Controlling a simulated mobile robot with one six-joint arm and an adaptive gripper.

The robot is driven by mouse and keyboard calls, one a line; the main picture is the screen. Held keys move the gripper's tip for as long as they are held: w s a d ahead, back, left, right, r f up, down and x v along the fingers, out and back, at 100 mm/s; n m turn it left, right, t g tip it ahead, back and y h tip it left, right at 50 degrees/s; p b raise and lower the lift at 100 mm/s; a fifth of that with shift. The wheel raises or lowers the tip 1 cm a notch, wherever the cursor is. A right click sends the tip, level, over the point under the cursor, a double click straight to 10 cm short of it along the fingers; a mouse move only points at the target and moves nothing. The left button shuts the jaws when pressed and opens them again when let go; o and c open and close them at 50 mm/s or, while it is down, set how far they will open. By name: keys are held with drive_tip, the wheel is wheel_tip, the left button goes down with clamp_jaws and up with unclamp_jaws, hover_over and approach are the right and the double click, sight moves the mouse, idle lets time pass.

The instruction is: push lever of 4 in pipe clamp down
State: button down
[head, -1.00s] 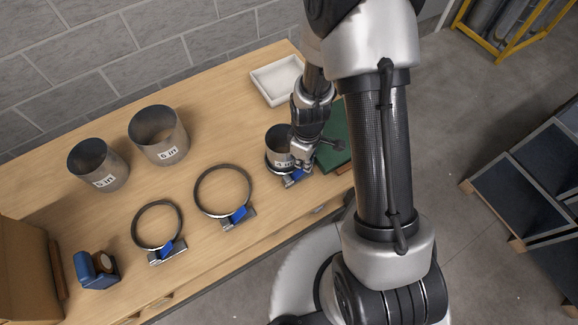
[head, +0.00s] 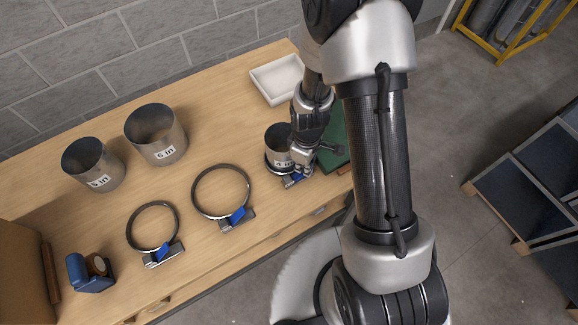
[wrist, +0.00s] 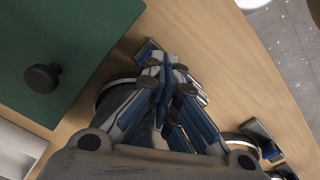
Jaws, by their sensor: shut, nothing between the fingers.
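The 4 in pipe (head: 277,138) stands upright on the bench with a dark ring clamp (head: 268,166) around its base. The clamp's blue lever (head: 292,180) shows at its front, partly behind my gripper. My gripper (head: 301,172) is shut and empty, over the front right of the pipe at the lever. In the wrist view, my gripper (wrist: 170,68) points at the clamp's lever end (wrist: 148,52). The fingers hide most of the pipe and clamp there, and I cannot tell whether they touch the lever.
Two open ring clamps, the larger (head: 221,192) and the smaller (head: 152,226), lie to the left. The 5 in pipe (head: 92,165) and 6 in pipe (head: 156,135) stand behind them. A green board with a black knob (wrist: 42,78) lies beside the clamp. A white tray (head: 277,80) is behind.

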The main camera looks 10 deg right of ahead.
wheel_tip(320, 180, up, 8)
drive_tip(key=p, duration=0.6)
drive_tip(key=shift+f, duration=0.1)
idle(0.6)
